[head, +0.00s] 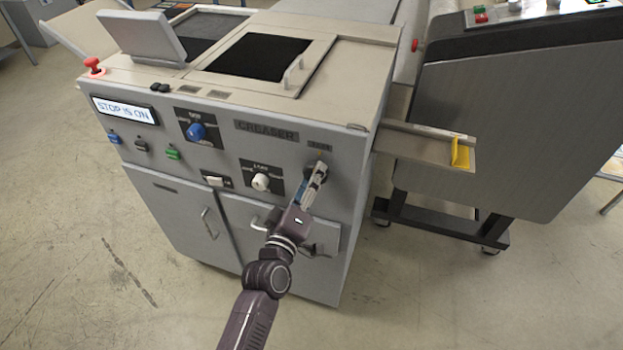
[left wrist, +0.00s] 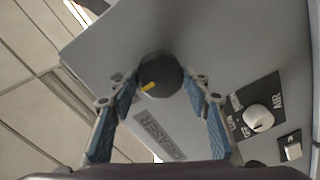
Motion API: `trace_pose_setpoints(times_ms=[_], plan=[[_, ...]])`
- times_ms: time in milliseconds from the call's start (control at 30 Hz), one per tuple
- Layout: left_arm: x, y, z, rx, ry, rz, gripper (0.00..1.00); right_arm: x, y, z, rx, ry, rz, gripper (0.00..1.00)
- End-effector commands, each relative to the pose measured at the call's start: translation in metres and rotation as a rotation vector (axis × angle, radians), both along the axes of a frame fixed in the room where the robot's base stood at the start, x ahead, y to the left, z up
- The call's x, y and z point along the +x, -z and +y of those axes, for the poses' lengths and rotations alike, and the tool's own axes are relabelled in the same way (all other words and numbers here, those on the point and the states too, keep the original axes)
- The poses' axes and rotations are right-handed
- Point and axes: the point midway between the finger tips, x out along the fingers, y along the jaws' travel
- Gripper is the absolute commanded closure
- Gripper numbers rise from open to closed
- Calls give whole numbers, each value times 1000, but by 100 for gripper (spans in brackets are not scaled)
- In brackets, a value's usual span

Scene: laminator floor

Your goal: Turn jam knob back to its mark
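The jam knob (left wrist: 160,74) is round and black with a yellow pointer line, on the grey front panel of the creaser (head: 221,152). In the left wrist view the pointer is toward the knob's lower left. My left gripper (left wrist: 161,82) is open, with one blue-grey finger on each side of the knob and a small gap visible on both sides. In the head view my left gripper (head: 318,172) is at the panel's right end, below a small label, and hides most of the knob. I cannot make out the knob's mark. My right gripper is not in view.
A white-dial air knob (head: 261,182) and a blue knob (head: 197,131) sit left of my gripper. The display (head: 125,110) reads "STOP IS ON", with a red stop button (head: 93,65) above. A tray with a yellow stop (head: 460,152) juts out right. Cabinet doors lie below.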

Motion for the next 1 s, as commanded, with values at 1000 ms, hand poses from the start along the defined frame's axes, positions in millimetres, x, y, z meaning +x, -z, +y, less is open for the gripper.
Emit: trace_pose_setpoints(times_ms=[1000], plan=[[-96, 1, 31, 3, 2, 2, 39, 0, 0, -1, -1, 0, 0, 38]])
